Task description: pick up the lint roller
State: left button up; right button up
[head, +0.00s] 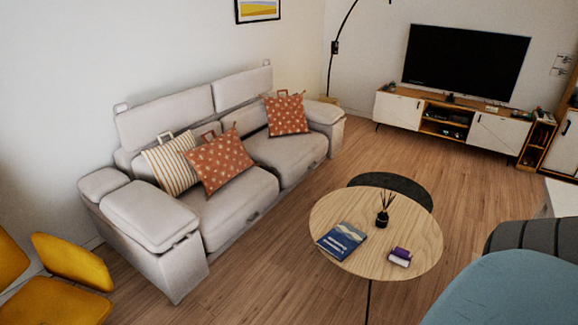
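A small purple and white object (400,257), which looks like the lint roller, lies on the round wooden coffee table (340,203) near its right front edge. It is too small to make out its handle clearly. Neither of my grippers shows in the head view.
A blue book (341,241) and a dark reed diffuser (383,209) share the tabletop. A dark low table (392,184) is behind it. A grey sofa (232,204) stands left, yellow chairs (72,262) at lower left, a blue seat (510,290) at lower right. Floor (290,240) between sofa and table is clear.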

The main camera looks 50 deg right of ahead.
aim_at(399, 255)
jog(key=z, duration=2.4)
jog(key=i+j+z, duration=0.1)
jog(key=i+j, duration=0.7)
jog(key=i+j+z, duration=0.15)
jog(key=i+j, duration=0.2)
jog(key=i+j+z, duration=0.1)
jog(key=i+j, duration=0.25)
jog(key=j, duration=0.2)
jog(key=i+j+z, duration=0.1)
jog(key=i+j, duration=0.25)
jog(key=j, duration=0.15)
jog(key=i+j, duration=0.35)
jog(key=j, duration=0.15)
jog(key=z, duration=0.05)
